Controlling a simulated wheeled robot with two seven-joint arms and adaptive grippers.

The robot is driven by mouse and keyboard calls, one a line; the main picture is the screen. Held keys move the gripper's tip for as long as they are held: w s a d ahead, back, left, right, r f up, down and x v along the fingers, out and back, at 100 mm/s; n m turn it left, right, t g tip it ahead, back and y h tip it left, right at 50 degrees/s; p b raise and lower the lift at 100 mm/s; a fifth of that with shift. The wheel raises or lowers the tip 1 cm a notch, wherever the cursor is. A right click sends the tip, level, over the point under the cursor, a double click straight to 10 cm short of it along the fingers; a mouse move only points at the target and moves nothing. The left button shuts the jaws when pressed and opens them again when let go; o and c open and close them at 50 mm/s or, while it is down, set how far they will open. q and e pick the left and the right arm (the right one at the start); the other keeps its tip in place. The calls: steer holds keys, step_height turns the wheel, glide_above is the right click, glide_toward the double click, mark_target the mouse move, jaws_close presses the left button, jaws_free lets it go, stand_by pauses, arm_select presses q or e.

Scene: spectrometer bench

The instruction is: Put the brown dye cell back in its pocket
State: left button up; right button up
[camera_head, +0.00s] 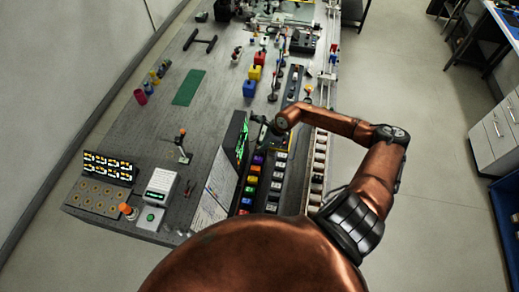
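A long dark rack (266,184) runs along the bench beside a dark screen. My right gripper (262,125) is over the far end of the rack, close to the screen's edge. Its fingers are small and dark, and I cannot tell whether they hold anything. My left gripper is not in view.
The upright screen (235,138) stands just left of the rack. A white instrument (160,186) and a panel with round holes (97,196) are at the near left. Yellow, red and blue blocks stand beyond my gripper. The bench around the green mat (188,88) is mostly clear.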

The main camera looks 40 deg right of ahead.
steer(key=shift+o, duration=0.9)
steer(key=shift+d+f, duration=0.1)
steer(key=shift+f, duration=0.05)
steer(key=shift+s+d+r, duration=0.1)
steer(key=shift+d+r, duration=0.05)
steer(key=shift+r, duration=0.4)
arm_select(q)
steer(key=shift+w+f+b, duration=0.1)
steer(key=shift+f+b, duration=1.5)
arm_select(e)
steer(key=v, duration=1.1)
